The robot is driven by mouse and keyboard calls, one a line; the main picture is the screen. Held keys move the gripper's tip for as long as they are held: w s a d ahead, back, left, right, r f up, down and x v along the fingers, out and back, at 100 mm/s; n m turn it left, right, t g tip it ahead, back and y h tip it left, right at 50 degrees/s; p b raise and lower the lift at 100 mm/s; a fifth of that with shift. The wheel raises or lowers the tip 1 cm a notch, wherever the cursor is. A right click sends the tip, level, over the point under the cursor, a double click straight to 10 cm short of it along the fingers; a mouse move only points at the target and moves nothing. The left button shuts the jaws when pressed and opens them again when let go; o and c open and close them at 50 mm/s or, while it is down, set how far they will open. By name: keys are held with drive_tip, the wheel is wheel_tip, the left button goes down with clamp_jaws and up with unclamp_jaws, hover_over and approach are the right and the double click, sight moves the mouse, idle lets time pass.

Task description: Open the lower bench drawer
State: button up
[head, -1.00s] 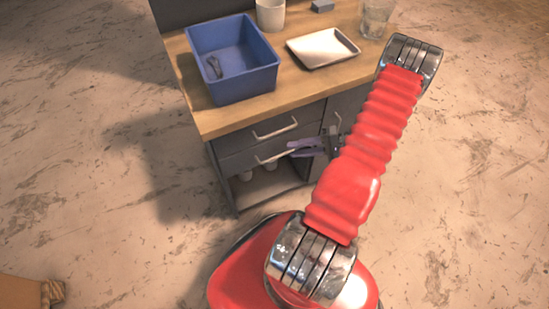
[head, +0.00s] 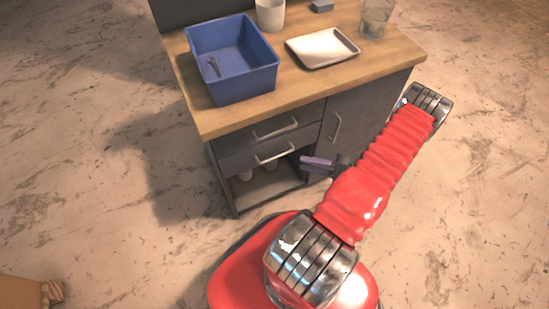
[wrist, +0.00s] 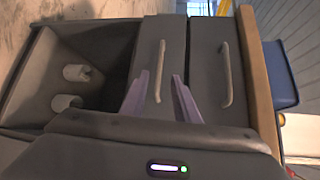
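The lower drawer (head: 238,160) is a dark grey front under the upper drawer (head: 240,137) and looks shut. Its light bar handle (head: 275,154) also shows in the wrist view (wrist: 159,72), where the picture is turned on its side. My gripper (head: 304,163) has purple fingers and is to the right of and slightly below that handle in the head view. In the wrist view my gripper (wrist: 157,88) is open, its two fingers apart, with the handle lined up between them. The handle looks to be ahead of the fingers, not gripped.
The upper drawer's handle (head: 275,129) is just above. An open shelf with white cups (wrist: 76,73) lies below the drawers. A cupboard door with a handle (head: 337,127) is to the right. A blue bin (head: 235,84) and white tray (head: 323,61) stand on the bench top.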

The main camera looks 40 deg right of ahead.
sight(275, 157)
drive_tip(key=x, duration=1.3)
drive_tip(key=shift+w+a+f, duration=0.1)
drive_tip(key=shift+w, duration=0.05)
drive_tip(key=shift+c, duration=0.5)
drive_tip(key=c, duration=0.6)
clamp_jaws()
drive_tip(key=shift+a, duration=0.1)
